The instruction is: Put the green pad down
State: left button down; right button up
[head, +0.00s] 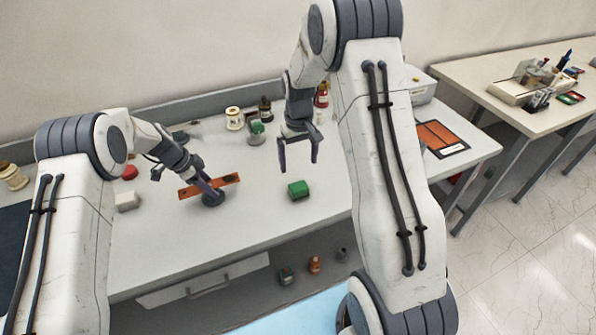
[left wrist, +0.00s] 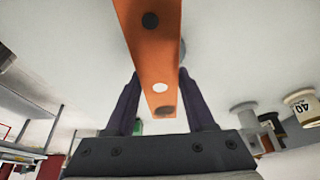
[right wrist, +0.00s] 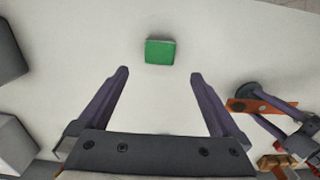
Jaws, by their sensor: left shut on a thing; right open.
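The green pad (head: 299,190) lies on the white table, right of its middle in the head view. It also shows in the right wrist view (right wrist: 160,51), beyond the fingertips and apart from them. My right gripper (head: 298,156) is open and empty, above the table and a little behind the pad. My left gripper (head: 211,190) is shut on an orange bar with holes (head: 226,180). The bar passes between the left fingers in the left wrist view (left wrist: 150,45). A dark round piece (head: 213,198) is by the left gripper; whether it touches the bar I cannot tell.
A white block (head: 127,201) and a red item (head: 130,172) are at the left. Bottles and jars (head: 234,118) stand along the back. An orange sheet (head: 440,137) lies at the right. The table in front of the pad is clear.

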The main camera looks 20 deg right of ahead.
jog(key=s+a+r+n, duration=0.2)
jog(key=s+a+r, duration=0.35)
jog(key=a, duration=0.25)
jog(key=s+a+r+n, duration=0.2)
jog(key=s+a+r, duration=0.2)
jog(key=s+a, duration=0.35)
jog(key=s+a+r+n, duration=0.1)
jog(key=s+a, duration=0.1)
jog(key=s, duration=0.7)
jog(key=s+a+r+n+y, duration=0.1)
jog(key=s+a+n, duration=0.1)
jog(key=s, duration=0.6)
jog(key=shift+s+a, duration=0.2)
jog(key=shift+s, duration=0.15)
jog(key=shift+r, duration=0.1)
